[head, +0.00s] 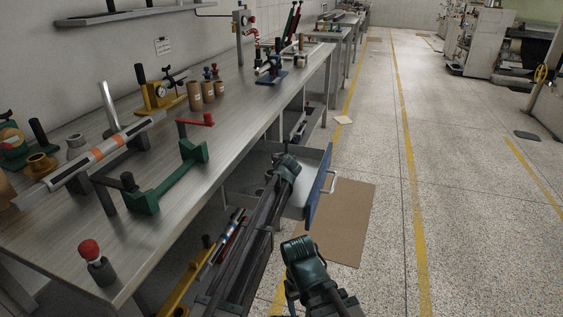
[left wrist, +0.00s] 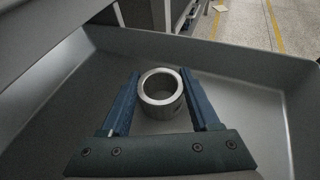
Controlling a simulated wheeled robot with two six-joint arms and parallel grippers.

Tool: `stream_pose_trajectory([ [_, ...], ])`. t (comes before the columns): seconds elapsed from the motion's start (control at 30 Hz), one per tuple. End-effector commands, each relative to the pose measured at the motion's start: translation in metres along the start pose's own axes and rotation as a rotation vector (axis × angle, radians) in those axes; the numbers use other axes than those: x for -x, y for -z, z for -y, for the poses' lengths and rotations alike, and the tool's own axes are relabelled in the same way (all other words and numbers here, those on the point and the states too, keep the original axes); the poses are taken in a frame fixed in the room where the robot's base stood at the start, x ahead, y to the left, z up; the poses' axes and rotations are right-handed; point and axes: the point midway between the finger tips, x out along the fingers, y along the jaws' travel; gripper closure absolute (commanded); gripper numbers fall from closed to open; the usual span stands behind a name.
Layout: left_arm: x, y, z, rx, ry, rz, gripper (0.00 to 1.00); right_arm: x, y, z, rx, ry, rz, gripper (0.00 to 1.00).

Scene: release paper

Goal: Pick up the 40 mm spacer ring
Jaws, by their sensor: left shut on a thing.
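The spacer ring (left wrist: 165,108), a short bright metal ring with a wide bore, is in the open grey drawer (head: 297,203). In the left wrist view it sits between the two blue fingers of my left gripper (left wrist: 160,76), which is shut on its outer sides. The drawer floor lies close below, and I cannot tell whether the ring touches it. In the head view my left arm (head: 284,168) reaches over the drawer, and the ring is hidden. My right arm's wrist (head: 303,255) is lower, in front of the drawer; its fingers are not clear.
The drawer's walls surround my left gripper; its blue front (head: 319,187) has a handle. The workbench (head: 240,116) holds a green fixture (head: 165,186), cardboard tubes (head: 194,96), a yellow device (head: 158,97) and a red-topped part (head: 93,258). Open floor lies to the right.

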Motion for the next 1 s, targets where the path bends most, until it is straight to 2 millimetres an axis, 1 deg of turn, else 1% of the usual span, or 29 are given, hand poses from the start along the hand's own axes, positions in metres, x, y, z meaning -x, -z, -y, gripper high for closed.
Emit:
stream_pose_trajectory([
  [0.03,0.0,0.0,0.0,0.0,0.0,0.0,0.69,0.0,0.0,0.0,0.0,0.0,0.0,0.3],
  [0.17,0.0,0.0,0.0,0.0,0.0,0.0,0.93,0.0,0.0,0.0,0.0,0.0,0.0,0.3],
  [0.43,0.0,-0.001,0.0,0.0,0.0,0.0,0.93,0.001,0.0,0.0,0.0,0.0,0.0,0.3],
  [0.57,0.002,-0.006,0.0,0.0,0.0,0.0,0.93,0.006,0.0,-0.001,0.0,0.001,0.0,0.3],
  [0.77,0.01,-0.024,0.0,0.0,0.0,0.0,0.93,0.025,-0.002,-0.002,-0.001,0.004,0.0,0.3],
  [1.0,0.024,-0.058,0.0,0.0,0.0,0.0,0.93,0.062,-0.004,-0.005,-0.002,0.006,0.0,0.3],
])
